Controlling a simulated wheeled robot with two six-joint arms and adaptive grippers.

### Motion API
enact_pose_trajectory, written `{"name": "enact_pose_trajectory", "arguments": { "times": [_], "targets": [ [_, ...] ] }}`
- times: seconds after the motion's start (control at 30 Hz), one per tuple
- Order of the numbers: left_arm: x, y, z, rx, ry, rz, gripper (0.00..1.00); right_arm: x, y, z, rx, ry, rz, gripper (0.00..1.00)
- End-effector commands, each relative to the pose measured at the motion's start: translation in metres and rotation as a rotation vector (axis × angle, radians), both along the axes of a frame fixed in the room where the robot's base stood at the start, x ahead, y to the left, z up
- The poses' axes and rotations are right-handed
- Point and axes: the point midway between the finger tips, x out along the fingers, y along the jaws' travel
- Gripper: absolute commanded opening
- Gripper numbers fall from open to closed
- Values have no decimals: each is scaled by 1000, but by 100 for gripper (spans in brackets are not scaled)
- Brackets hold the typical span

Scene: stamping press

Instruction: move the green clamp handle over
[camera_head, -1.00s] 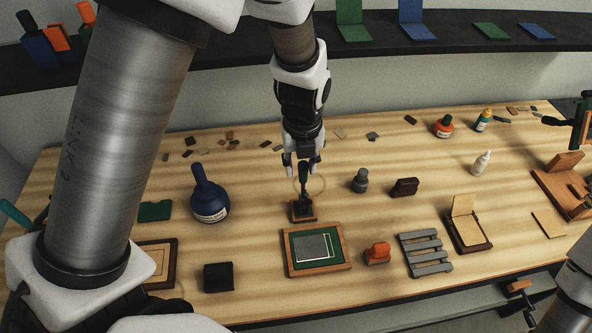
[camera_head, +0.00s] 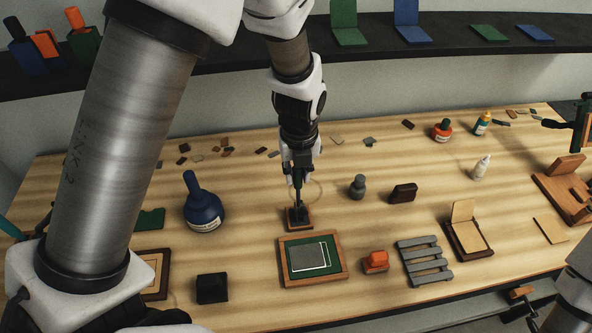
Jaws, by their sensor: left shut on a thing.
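My left gripper (camera_head: 298,172) reaches down over the middle of the table and is shut on the upper part of a slim dark handle (camera_head: 298,195). The handle looks nearly black-green and stands roughly upright in a small square dark stand with a wooden rim (camera_head: 299,224). The handle's lower end is over or in the stand; I cannot tell whether it is seated. A dark green clamp-like tool (camera_head: 583,122) shows at the far right edge, partly cut off. My right gripper is out of view.
A wood-framed green plate (camera_head: 312,258) lies just in front of the stand. A blue bottle (camera_head: 204,208) stands left, a small grey bottle (camera_head: 357,187) and dark block (camera_head: 403,193) right. An orange-topped stamp (camera_head: 375,261) and grey slatted rack (camera_head: 424,261) lie front right.

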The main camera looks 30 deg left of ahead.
Motion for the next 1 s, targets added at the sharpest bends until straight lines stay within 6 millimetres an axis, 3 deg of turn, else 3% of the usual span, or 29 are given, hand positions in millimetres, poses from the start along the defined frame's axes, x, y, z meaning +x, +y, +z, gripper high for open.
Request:
{"name": "enact_pose_trajectory", "arguments": {
  "times": [0.23,0.63,1.0],
  "targets": [
    [13,9,-3,-1,-5,1,5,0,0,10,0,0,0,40],
    [16,11,-6,-1,-4,1,5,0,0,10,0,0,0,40],
    [32,23,-18,-1,-6,2,5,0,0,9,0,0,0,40]
  ]
}}
